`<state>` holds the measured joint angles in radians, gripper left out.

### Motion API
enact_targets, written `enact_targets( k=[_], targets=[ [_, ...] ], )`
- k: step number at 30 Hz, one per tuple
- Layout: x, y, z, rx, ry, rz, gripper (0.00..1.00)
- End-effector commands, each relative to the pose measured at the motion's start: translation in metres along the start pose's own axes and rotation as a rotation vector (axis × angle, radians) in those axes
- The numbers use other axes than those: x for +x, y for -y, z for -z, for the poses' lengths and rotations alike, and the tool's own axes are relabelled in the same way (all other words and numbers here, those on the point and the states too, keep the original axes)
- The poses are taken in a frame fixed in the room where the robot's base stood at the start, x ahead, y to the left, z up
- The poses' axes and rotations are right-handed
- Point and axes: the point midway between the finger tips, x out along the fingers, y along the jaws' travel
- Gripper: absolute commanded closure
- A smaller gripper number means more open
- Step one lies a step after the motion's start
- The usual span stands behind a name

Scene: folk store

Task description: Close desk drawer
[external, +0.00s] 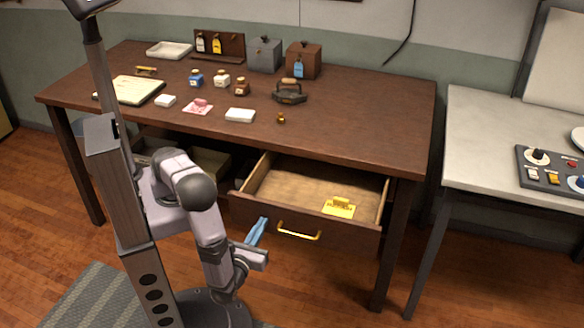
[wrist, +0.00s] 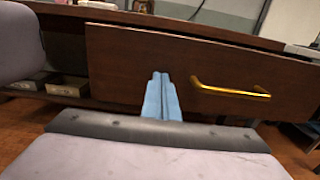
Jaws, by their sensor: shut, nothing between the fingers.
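The desk drawer (external: 262,218) is pulled well out from under the right half of the brown desk (external: 340,121). It has a dark wood front and a gold handle (external: 299,233). A yellow item (external: 339,208) lies inside it near the front. My gripper (external: 257,228) has light blue fingers, shut and empty, just in front of the drawer front and left of the handle. In the wrist view the shut fingers (wrist: 161,82) point at the drawer front (wrist: 140,62), with the gold handle (wrist: 231,90) to their right. I cannot tell whether they touch the wood.
Small bottles, boxes, a notebook (external: 131,90) and an iron (external: 290,92) stand on the desktop. Left of the drawer is an open space with boxes (external: 210,161) under the desk. A white table (external: 490,140) with a control panel stands at right.

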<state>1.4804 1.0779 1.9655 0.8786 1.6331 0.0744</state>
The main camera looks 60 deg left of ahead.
Motion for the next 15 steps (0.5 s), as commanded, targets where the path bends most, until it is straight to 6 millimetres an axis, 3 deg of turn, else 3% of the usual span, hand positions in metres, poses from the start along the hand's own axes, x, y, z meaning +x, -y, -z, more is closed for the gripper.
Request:
enact_targets(
  k=[8, 15],
  targets=[
    [0.057, -0.002, -0.003, 0.006, 0.002, -0.008, 1.00],
    [0.124, -0.004, -0.002, 0.006, 0.001, -0.012, 1.00]
  ],
)
